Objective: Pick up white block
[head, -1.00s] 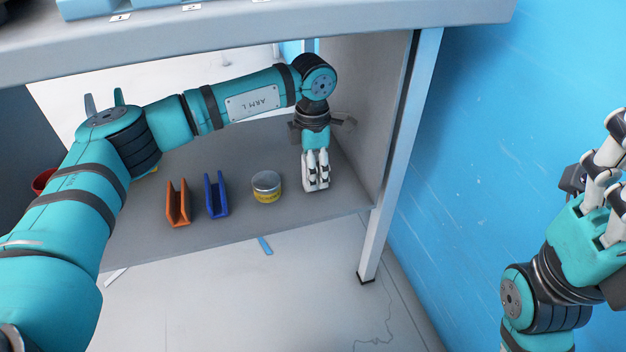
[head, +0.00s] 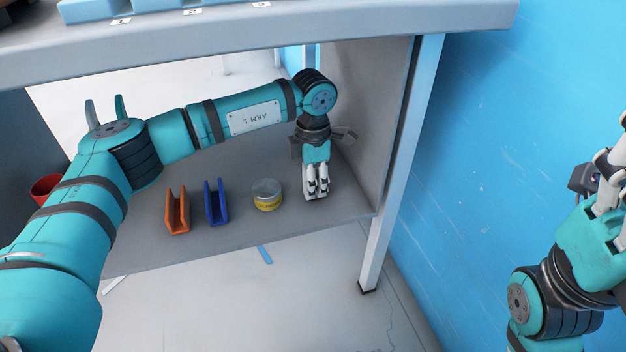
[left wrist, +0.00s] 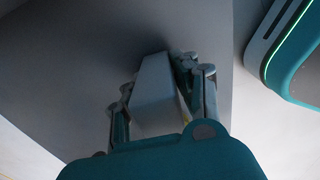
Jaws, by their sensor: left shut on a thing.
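The white block (left wrist: 155,95) shows in the left wrist view, between the fingers of my left gripper (left wrist: 165,90). The fingers are shut on it from both sides. In the head view my left gripper (head: 316,190) points down at the right end of the lower shelf, beside the can. There the fingers mostly hide the block, and I cannot tell whether it still touches the shelf. My right gripper (head: 606,165) is at the right edge, partly cut off, far from the block; its opening is unclear.
On the lower shelf (head: 230,236) stand an orange holder (head: 177,212), a blue holder (head: 216,203) and a yellow-labelled can (head: 267,195). A red cup (head: 45,188) is at the left. A side panel (head: 375,130) and table leg (head: 400,170) are close on the right; the tabletop (head: 300,42) is above.

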